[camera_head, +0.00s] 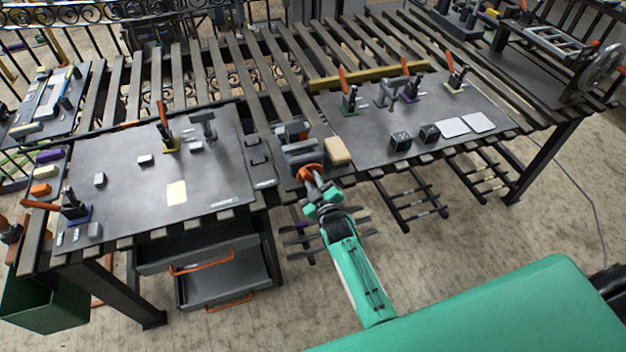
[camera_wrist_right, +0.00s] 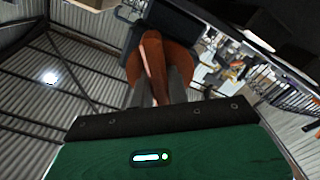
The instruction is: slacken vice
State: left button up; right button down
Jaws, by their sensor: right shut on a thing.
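The vice (camera_head: 298,150), a grey and dark block-like body, sits at the table's front edge between the two dark plates. Its orange handle (camera_head: 309,171) is at its near side. My right gripper (camera_head: 314,186) reaches up to the handle from the front and is shut on it. In the right wrist view the orange handle (camera_wrist_right: 153,65) stands between the grey fingers (camera_wrist_right: 160,92), with the dark vice body behind it. The fingers hide part of the handle. My left gripper is not in view.
A tan block (camera_head: 337,151) is just right of the vice. Plates with upright orange-handled clamps lie at left (camera_head: 120,190) and right (camera_head: 365,125). Drawers with orange pulls (camera_head: 205,263) hang below the table, and a dark green bin (camera_head: 45,295) stands at lower left.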

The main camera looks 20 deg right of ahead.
jog(key=shift+r, duration=0.1)
jog(key=c, duration=1.4)
grip_release()
jog(key=shift+w, duration=0.15)
jog(key=shift+o, duration=0.2)
jog(key=s+b, duration=0.3)
jog(key=s, duration=1.1)
jog(key=shift+d+b, duration=0.2)
jog(key=shift+b, duration=0.2)
jog(key=shift+w, duration=0.1)
